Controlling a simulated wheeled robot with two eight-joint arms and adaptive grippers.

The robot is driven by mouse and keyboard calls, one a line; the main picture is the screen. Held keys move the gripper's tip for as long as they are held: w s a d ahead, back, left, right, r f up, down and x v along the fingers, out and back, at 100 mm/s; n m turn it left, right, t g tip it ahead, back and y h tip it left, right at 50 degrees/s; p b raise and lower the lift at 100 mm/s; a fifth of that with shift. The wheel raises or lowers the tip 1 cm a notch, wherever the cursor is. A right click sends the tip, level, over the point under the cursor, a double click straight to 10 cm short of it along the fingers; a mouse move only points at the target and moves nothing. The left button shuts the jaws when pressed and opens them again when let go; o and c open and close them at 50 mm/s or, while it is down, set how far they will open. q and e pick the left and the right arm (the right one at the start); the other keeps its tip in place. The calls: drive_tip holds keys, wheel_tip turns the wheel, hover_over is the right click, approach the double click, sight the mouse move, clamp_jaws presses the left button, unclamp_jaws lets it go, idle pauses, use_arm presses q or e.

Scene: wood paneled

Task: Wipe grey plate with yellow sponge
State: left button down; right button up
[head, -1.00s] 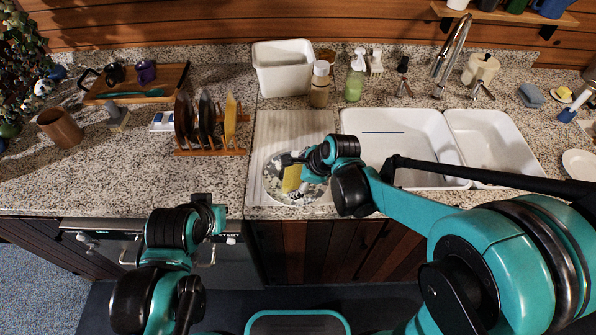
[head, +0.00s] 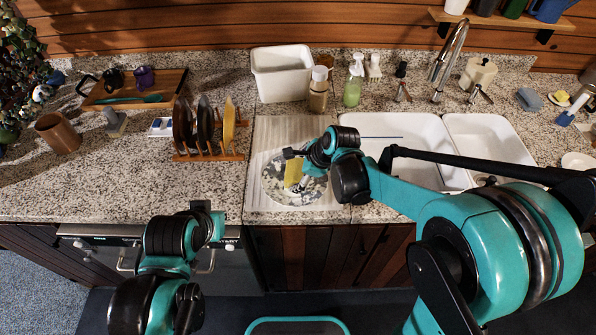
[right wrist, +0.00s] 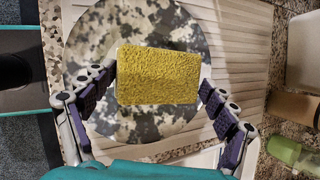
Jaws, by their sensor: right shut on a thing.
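The grey plate (head: 285,194), round with a mottled camouflage pattern, lies on the ribbed white drainboard left of the sinks. It also shows in the right wrist view (right wrist: 90,60). My right gripper (head: 298,168) is over the plate, shut on the yellow sponge (head: 292,173). In the right wrist view the sponge (right wrist: 158,76) sits between the two fingers, flat side toward the camera, over the plate's middle. I cannot tell whether it touches the plate. My left gripper (head: 203,207) is at the counter's front edge, mostly hidden by its own arm; its jaws are not clear.
A wooden rack (head: 208,155) with several upright plates stands left of the drainboard (head: 285,130). A white tub (head: 281,75), a jar (head: 318,90) and a green soap bottle (head: 353,84) stand behind it. A double sink (head: 425,128) with a tap lies to the right.

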sight(298, 171)
drive_tip(key=shift+r+p, duration=1.95)
drive_tip(key=shift+r, duration=0.8)
drive_tip(key=shift+r+p, duration=1.2)
drive_tip(key=shift+r, duration=0.35)
drive_tip(key=shift+f, duration=0.1)
drive_tip(key=shift+s, duration=0.1)
